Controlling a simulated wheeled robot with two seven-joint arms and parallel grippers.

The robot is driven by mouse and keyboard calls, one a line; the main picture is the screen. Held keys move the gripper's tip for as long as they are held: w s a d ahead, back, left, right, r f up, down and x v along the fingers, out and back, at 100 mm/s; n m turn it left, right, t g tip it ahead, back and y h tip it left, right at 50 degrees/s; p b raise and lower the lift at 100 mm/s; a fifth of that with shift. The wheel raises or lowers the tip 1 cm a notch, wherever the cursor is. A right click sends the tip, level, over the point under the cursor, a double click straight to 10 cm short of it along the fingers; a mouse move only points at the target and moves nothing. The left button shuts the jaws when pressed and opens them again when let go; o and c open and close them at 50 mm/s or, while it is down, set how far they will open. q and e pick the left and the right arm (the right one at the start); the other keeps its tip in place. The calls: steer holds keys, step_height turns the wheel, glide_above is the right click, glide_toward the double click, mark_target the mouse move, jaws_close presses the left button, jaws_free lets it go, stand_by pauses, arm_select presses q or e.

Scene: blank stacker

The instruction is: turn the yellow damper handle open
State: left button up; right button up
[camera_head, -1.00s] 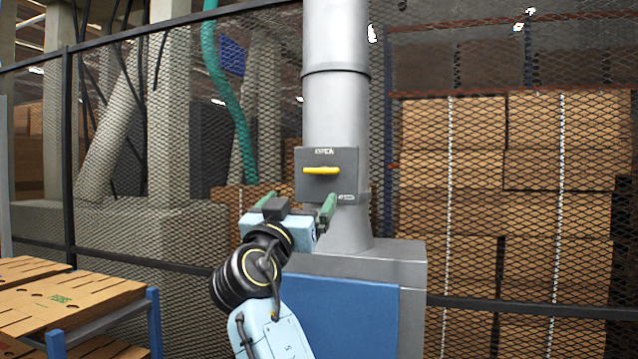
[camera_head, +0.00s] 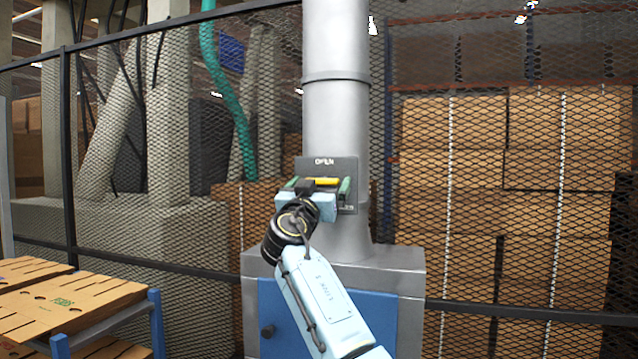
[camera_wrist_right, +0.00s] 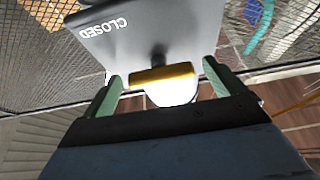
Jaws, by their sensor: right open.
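The yellow damper handle (camera_head: 322,182) lies level across a dark grey plate (camera_head: 333,164) on the grey duct. The plate reads OPEN at its top in the head view. In the right wrist view the handle (camera_wrist_right: 163,78) stands out on a short dark shaft, and the plate (camera_wrist_right: 160,30) shows the word CLOSED. My right gripper (camera_head: 317,186) is open, its green fingers on either side of the handle. In the right wrist view the gripper (camera_wrist_right: 168,88) has gaps between each finger and the handle's ends. My left gripper is not in view.
The vertical duct (camera_head: 336,120) rises from a grey cabinet with a blue door (camera_head: 270,300). A mesh fence (camera_head: 470,220) stands behind, with stacked cardboard boxes beyond it. A blue-framed rack with flat cardboard blanks (camera_head: 70,300) is at lower left.

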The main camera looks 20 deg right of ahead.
steer(key=shift+c, duration=0.3)
steer(key=c, duration=0.9)
